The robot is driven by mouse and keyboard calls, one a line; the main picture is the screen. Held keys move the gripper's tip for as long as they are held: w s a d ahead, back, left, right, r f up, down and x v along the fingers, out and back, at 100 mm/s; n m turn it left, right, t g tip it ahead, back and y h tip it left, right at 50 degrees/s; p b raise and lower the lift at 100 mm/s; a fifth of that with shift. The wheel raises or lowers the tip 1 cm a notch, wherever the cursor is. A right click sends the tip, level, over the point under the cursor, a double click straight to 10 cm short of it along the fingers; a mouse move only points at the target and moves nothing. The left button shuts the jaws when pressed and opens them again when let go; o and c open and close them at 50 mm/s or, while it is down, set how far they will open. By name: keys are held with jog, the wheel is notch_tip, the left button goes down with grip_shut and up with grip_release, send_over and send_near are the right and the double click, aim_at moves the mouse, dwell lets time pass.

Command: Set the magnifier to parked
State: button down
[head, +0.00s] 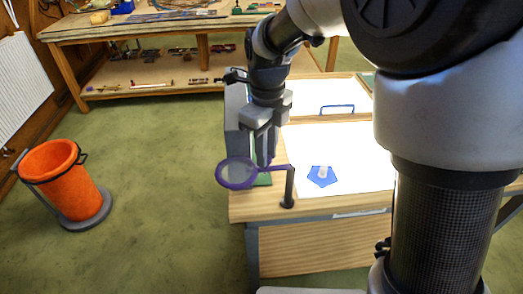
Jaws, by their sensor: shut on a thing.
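The magnifier (237,174) is a round lens in a purple rim at the left front corner of the light table. Its purple arm runs right to a short dark post (288,187) on the table's front edge. The lens hangs partly out past the table's left edge. My gripper (265,160) points down with its fingers at the magnifier's arm, just right of the lens, and is shut on it. The exact contact is partly hidden by the fingers.
The lit white panel (350,150) holds a blue glass piece (322,176) with a small pale object on it. A blue handle-shaped frame (337,108) lies farther back. An orange bin (67,180) stands on the open green floor at left. A wooden workbench (150,28) is behind.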

jog(key=shift+w+m, duration=0.25)
jog(key=shift+m, duration=0.05)
dwell(0.4)
jog(key=c, duration=1.5)
grip_release()
jog(key=shift+c, duration=0.2)
notch_tip(320, 180, up, 18)
jog(key=p, duration=0.1)
jog(key=shift+f, duration=0.25)
jog(key=s+d+f+n+t, duration=0.2)
jog(key=s+d+n, duration=0.5)
jog(key=n, duration=0.5)
jog(key=s+d+f+n+t+p, duration=0.1)
jog(key=s+d+f+n+t, duration=0.1)
jog(key=s+d+n, duration=0.6)
jog(key=s+n+t, duration=0.1)
jog(key=s+n, duration=0.1)
jog(key=n, duration=0.3)
jog(key=shift+t, duration=0.3)
